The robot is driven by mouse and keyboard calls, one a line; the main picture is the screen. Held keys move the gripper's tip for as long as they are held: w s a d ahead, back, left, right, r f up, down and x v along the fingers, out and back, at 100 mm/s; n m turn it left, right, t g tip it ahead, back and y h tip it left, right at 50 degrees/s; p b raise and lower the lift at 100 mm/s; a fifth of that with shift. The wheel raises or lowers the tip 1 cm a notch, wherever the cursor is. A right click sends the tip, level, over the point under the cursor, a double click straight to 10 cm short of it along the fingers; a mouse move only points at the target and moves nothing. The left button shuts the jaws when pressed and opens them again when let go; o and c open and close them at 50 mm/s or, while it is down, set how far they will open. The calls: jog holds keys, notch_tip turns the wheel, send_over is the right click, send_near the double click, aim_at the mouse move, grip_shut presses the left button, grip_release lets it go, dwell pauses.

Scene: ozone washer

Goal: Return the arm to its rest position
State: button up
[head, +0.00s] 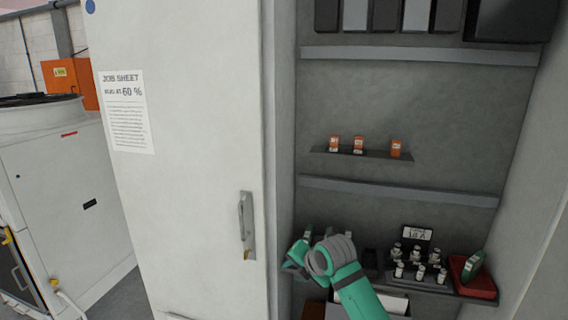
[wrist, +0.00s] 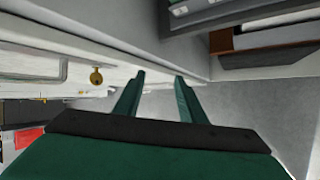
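My green and grey arm (head: 350,278) reaches up from the bottom of the head view, in front of the open cabinet's lower shelf. My gripper shows in the wrist view (wrist: 160,88), with two green fingers standing apart and nothing between them. In the head view the fingers are mostly hidden behind the wrist. A grey cabinet edge and the floor lie beyond the fingertips in the wrist view.
The cabinet door (head: 190,120) carries a job sheet (head: 126,112) and a handle (head: 246,225). The lower shelf holds several small cylinders (head: 420,273) by a 10 A sign (head: 417,234) and a red tray (head: 473,285). Orange blocks (head: 358,144) sit higher up.

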jog(key=s+a+f+m+t+y, duration=0.25)
jog(key=s+a+f+m, duration=0.25)
jog(key=a+m, duration=0.3)
jog(key=s+a+f+m+t+y, duration=0.1)
jog(key=s+a+f+m+t, duration=0.35)
jog(key=a, duration=0.55)
jog(key=s+d+f+m+h, duration=0.2)
jog(key=s+f+m, duration=0.25)
jog(key=s, duration=0.45)
jog(key=s+d+f+m+t+h, duration=0.1)
jog(key=s+d+f+m+h, duration=0.25)
jog(key=s, duration=0.65)
jog(key=s+d+f+m+h, duration=0.1)
jog(key=s+f+m, duration=0.3)
jog(key=s+m, duration=0.4)
jog(key=s+d+r, duration=0.2)
jog(key=s+d, duration=0.2)
jog(key=s, duration=0.6)
jog(key=s+d+r+h, duration=0.1)
jog(key=s+d+r, duration=0.2)
jog(key=s, duration=0.7)
jog(key=shift+s+d+r+m, duration=0.3)
jog(key=shift+d+m, duration=0.15)
jog(key=shift+d, duration=0.15)
jog(key=shift+c, duration=0.7)
jog(key=shift+w, duration=0.1)
jog(key=shift+a, duration=0.1)
